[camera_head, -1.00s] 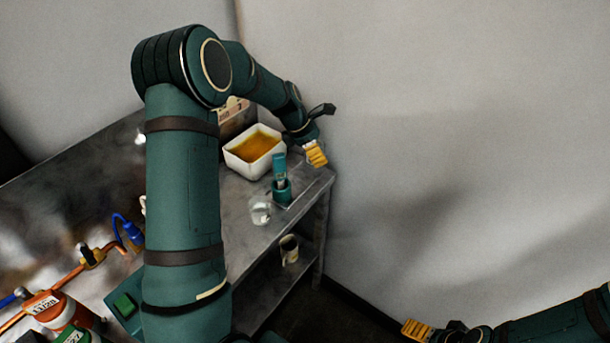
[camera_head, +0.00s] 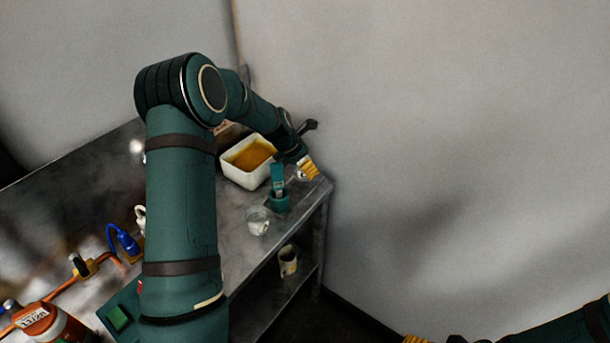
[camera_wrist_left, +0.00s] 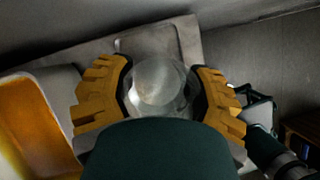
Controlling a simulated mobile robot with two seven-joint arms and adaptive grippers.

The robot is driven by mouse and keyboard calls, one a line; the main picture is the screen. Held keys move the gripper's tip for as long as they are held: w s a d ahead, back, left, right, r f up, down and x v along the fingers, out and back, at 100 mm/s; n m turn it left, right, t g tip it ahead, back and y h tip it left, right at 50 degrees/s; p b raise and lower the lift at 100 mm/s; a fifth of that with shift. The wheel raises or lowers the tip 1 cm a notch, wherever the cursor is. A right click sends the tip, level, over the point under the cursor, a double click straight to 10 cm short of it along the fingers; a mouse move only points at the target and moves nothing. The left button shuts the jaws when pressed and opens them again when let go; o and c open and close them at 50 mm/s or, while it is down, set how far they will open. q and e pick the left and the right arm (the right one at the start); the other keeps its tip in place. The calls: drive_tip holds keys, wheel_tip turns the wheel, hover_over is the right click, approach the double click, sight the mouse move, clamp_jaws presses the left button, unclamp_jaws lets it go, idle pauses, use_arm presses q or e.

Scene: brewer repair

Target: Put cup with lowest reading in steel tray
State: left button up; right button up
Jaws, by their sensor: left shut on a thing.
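My left gripper (camera_head: 309,169) is over the far right corner of the steel table. In the left wrist view its yellow fingers (camera_wrist_left: 160,95) are shut on a clear cup (camera_wrist_left: 158,82), seen from above. A grey steel tray (camera_wrist_left: 150,38) with a raised rim shows behind and below the cup. Whether the cup touches it is hard to tell. Another clear cup (camera_head: 258,221) stands on the table. No reading is legible. My right gripper (camera_head: 416,339) is mostly cut off at the bottom edge; its fingertips cannot be made out.
A white bin (camera_head: 240,178) with orange-brown contents stands left of my left gripper. A teal device (camera_head: 279,198) stands between the gripper and the loose cup. A mug (camera_head: 288,261) is on the lower shelf. Blue and orange fittings (camera_head: 125,240) and an orange-labelled jar (camera_head: 40,322) lie at left.

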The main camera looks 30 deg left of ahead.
use_arm(q)
drive_tip(key=shift+f, duration=1.65)
drive_tip(key=shift+b, duration=0.3)
drive_tip(key=o, duration=1.3)
drive_tip(key=shift+f, duration=0.1)
drive_tip(key=shift+r, duration=0.4)
drive_tip(key=p+v, duration=0.2)
drive_tip(key=v, duration=0.9)
drive_tip(key=shift+s+r, duration=0.15)
drive_tip(key=shift+s, duration=0.05)
drive_tip(key=shift+a, duration=0.1)
